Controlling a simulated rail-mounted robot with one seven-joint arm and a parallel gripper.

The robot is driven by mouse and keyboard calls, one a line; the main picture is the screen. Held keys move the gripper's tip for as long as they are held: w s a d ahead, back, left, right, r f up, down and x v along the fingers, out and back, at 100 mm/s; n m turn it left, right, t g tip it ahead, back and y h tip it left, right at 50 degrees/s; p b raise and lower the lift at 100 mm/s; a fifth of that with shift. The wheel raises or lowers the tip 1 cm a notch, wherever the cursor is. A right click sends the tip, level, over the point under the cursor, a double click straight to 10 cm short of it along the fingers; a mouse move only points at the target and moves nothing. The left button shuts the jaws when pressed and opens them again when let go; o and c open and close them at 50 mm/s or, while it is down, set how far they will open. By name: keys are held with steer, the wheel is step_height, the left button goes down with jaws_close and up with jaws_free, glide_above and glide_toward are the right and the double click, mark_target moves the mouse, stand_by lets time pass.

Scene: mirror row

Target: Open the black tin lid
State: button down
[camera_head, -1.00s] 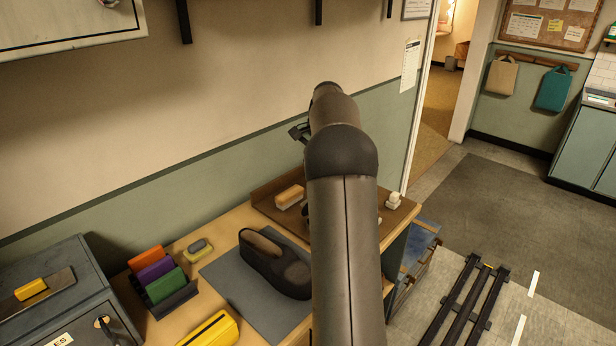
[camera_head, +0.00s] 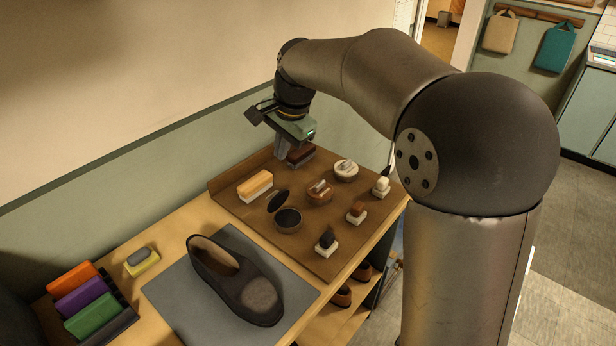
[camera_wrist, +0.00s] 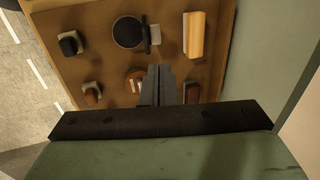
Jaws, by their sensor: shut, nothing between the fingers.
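The black tin (camera_head: 288,221) stands on the brown tray (camera_head: 232,204). Its dark round inside shows, and its lid (camera_head: 278,201) stands tilted up at the tin's upper left side. In the wrist view the tin (camera_wrist: 128,32) is a dark disc, with the lid (camera_wrist: 148,36) seen nearly edge-on beside it. My gripper (camera_head: 282,150) is above the back of the tray, near a dark brown brush (camera_head: 300,154), and apart from the black tin. In the wrist view its fingers (camera_wrist: 158,88) are together and empty.
A light wooden brush (camera_head: 255,184), a brown tin (camera_head: 319,190), a pale tin (camera_head: 346,170) and several daubers (camera_head: 356,211) share the tray. A dark shoe (camera_head: 235,280) lies on the grey mat (camera_head: 186,306). The wall is close behind the tray.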

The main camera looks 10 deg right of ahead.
mark_target(273, 196)
steer(key=p+x, duration=0.2)
steer(key=x, duration=1.1)
steer(key=shift+a+f, duration=0.2)
steer(key=shift+f, duration=0.15)
steer(key=shift+r, duration=0.1)
